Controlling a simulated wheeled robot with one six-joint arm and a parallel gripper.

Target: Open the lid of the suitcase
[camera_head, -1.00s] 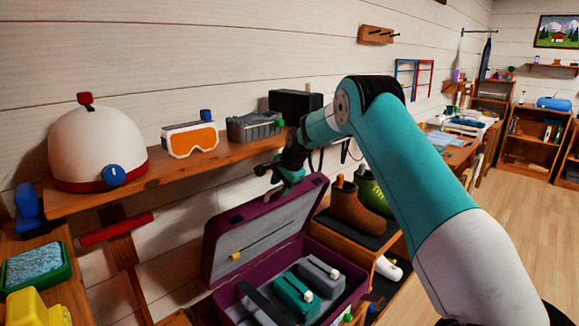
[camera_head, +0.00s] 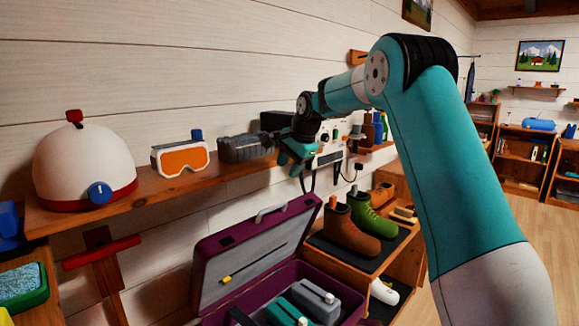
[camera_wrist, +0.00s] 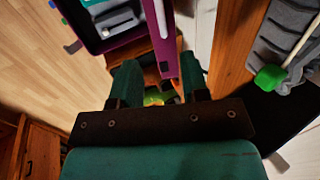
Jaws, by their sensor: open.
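The purple suitcase (camera_head: 312,270) stands low in front of the wall, with its lid (camera_head: 262,243) raised and leaning back toward the wall. The lid's grey inner lining faces out, and a pale handle (camera_head: 271,211) shows at its top edge. Grey and teal items lie in the base, whose front is cut off by the picture. My gripper (camera_head: 297,158) is above and slightly right of the lid's top edge, apart from it in the head view. In the wrist view, my gripper (camera_wrist: 160,78) has its fingers apart, and the purple lid edge (camera_wrist: 160,32) shows beyond them.
A wooden shelf (camera_head: 150,186) behind carries a white helmet (camera_head: 85,158), orange goggles (camera_head: 182,158) and a grey ribbed item (camera_head: 245,147). A rack with brown boots (camera_head: 352,230) and green boots (camera_head: 372,212) stands right of the suitcase. Open floor lies at far right.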

